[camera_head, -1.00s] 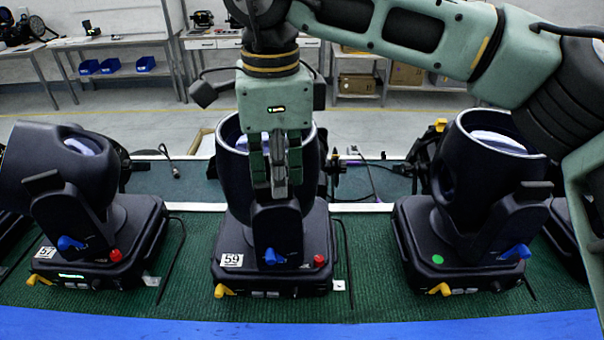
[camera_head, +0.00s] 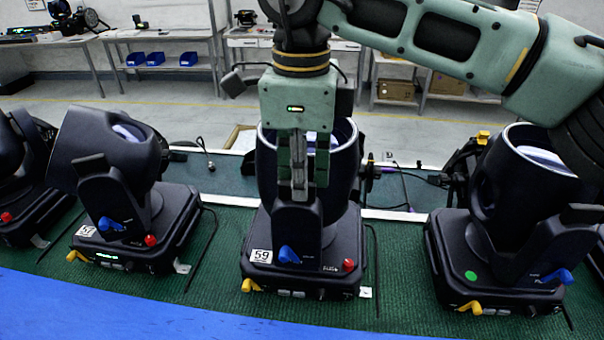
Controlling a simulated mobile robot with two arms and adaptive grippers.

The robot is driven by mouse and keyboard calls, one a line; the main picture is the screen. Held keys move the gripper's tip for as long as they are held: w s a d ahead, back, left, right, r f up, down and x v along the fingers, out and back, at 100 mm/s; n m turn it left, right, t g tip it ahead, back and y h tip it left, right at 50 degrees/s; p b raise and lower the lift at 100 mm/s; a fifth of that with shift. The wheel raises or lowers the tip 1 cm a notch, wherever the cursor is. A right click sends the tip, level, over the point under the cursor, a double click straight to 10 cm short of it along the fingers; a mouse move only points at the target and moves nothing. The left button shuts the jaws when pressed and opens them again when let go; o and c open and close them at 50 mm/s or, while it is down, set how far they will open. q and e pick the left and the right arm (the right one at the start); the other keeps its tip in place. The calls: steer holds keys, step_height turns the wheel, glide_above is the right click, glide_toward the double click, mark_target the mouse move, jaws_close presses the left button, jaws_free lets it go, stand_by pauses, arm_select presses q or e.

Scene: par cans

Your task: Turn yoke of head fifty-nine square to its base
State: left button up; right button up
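Head fifty-nine (camera_head: 265,175) stands in the middle of the row, its open rim tipped upward. Its black base (camera_head: 330,275) carries a white "59" label, a blue lever and a red knob. The near yoke arm (camera_head: 297,235) rises upright at the front of the base, looking roughly in line with it; its exact angle is hard to judge. My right gripper (camera_head: 299,190) points straight down in front of the head, fingertips at the top of this yoke arm and hiding it. The fingers look close together, but whether they clasp the yoke is unclear. My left gripper is not in view.
Head fifty-seven (camera_head: 105,145) stands to the left with its yoke visibly turned. Another head (camera_head: 500,185) with a green dot stands to the right, partly behind my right arm. Black cables lie on the green mat (camera_head: 215,295) between bases. A blue edge (camera_head: 100,310) runs in front.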

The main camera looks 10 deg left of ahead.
step_height(320, 180, up, 12)
stand_by(0.7)
